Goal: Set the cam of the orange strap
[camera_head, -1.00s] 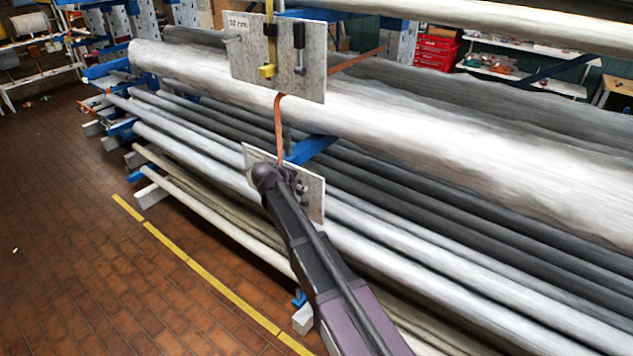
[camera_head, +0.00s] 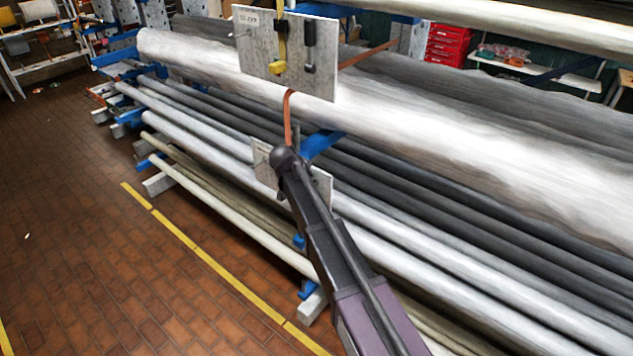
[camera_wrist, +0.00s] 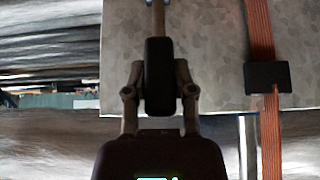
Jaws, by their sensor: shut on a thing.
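In the wrist view the orange strap (camera_wrist: 261,28) runs down the right side of a grey plate, through a black buckle (camera_wrist: 267,77). To its left, a black grip (camera_wrist: 159,76) on a thin pale lever (camera_wrist: 155,18) stands upright before the plate. My gripper (camera_wrist: 158,70) is shut on this black grip, one finger on each side. My arm's end covers much of that plate and hides the lever and the fingers.
Long pale and dark bars (camera_head: 440,130) fill the rack behind. The brick floor (camera_head: 80,220) is clear at the left.

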